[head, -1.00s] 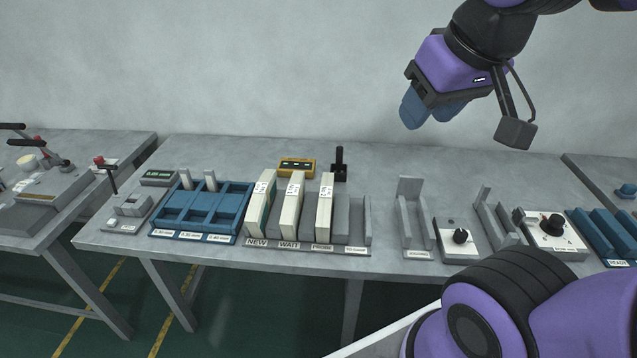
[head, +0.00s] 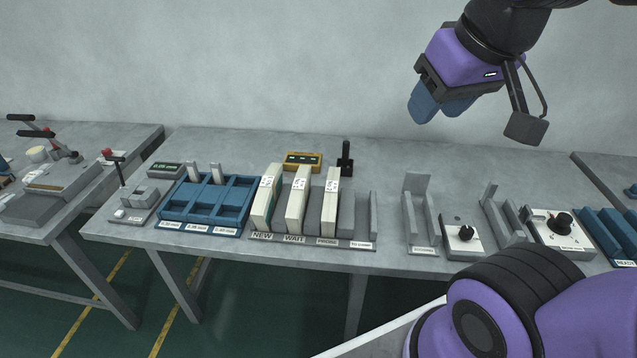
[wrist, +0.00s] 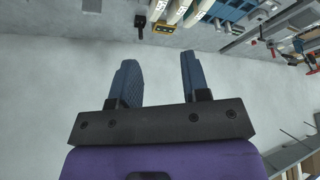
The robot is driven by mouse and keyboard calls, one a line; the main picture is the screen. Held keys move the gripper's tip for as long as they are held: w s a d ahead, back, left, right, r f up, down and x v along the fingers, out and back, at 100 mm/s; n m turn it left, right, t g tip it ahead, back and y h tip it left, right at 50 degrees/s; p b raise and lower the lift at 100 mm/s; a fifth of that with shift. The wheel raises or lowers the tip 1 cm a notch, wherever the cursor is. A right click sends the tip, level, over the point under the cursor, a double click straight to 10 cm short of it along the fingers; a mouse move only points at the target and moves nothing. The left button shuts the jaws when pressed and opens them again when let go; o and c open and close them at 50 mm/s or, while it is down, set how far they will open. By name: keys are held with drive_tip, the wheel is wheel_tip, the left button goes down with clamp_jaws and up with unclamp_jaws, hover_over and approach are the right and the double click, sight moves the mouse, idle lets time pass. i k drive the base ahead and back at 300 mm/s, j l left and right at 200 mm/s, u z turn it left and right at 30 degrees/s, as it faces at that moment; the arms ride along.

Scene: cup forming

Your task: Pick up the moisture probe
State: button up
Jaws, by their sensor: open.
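A black upright handle (head: 345,158), which looks like the moisture probe, stands on a small dark base at the back of the middle table. It sits just right of a yellow meter (head: 303,161). In the wrist view the black handle (wrist: 140,24) shows at the top edge beside the yellow meter (wrist: 165,27). My gripper (head: 440,107) is high above the table, to the right of the handle, with its blue fingers apart. In the wrist view my gripper (wrist: 158,62) is open with nothing between the fingers.
A rack (head: 312,240) holds several white packs in front of the handle. A blue tray (head: 245,190) with two pale pegs is at its left. Grey brackets (head: 418,215) and dial boxes (head: 463,238) are at the right. The table's back strip right of the handle is clear.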

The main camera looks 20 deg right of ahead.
sight(345, 146)
drive_tip(key=i+j+z, duration=0.2)
drive_tip(key=j, duration=0.15)
drive_tip(key=i+j+z, duration=0.2)
drive_tip(key=j, duration=0.2)
drive_tip(key=j+z, duration=0.2)
drive_tip(key=j, duration=0.2)
drive_tip(key=i, duration=0.05)
